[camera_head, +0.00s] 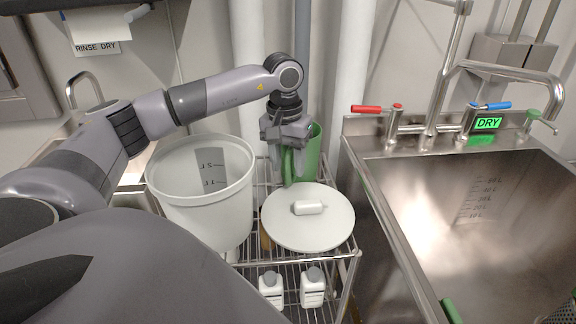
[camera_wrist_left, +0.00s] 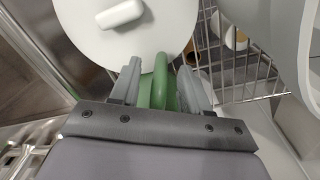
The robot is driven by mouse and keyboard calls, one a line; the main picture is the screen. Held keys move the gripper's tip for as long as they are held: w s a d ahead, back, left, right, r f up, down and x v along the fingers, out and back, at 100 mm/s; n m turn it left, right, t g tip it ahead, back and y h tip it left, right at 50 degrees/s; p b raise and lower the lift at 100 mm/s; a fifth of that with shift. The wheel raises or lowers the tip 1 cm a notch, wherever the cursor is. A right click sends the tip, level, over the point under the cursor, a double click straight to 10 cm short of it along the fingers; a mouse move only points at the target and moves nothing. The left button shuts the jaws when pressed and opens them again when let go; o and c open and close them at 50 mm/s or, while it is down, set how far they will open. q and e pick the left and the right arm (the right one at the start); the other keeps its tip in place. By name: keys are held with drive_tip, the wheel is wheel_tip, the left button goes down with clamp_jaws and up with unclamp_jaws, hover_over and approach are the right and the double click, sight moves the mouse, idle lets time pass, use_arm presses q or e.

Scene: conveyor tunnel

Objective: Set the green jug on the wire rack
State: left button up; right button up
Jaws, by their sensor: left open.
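The green jug (camera_head: 312,155) is upright at the back of the wire rack (camera_head: 312,260), behind a round white lid. Its base is hidden, so I cannot tell whether it touches the wires. My left gripper (camera_head: 287,148) points down at the jug's handle side. In the left wrist view the green handle (camera_wrist_left: 159,88) lies between the two grey fingers of the gripper (camera_wrist_left: 160,70), which are open on either side of it. My right gripper is not in view.
A big white bucket (camera_head: 205,190) stands left of the jug. The white lid (camera_head: 300,235) with a knob is in front of it. White bottles (camera_head: 312,288) stand on the lower shelf. A steel sink (camera_head: 440,200) is on the right, with pipes behind the rack.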

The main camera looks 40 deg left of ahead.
use_arm(q)
drive_tip(key=r, duration=0.7)
drive_tip(key=r+p, duration=0.1)
drive_tip(key=r, duration=0.2)
drive_tip(key=shift+s+a+r, duration=0.15)
drive_tip(key=shift+a+r, duration=0.1)
drive_tip(key=shift+r, duration=0.1)
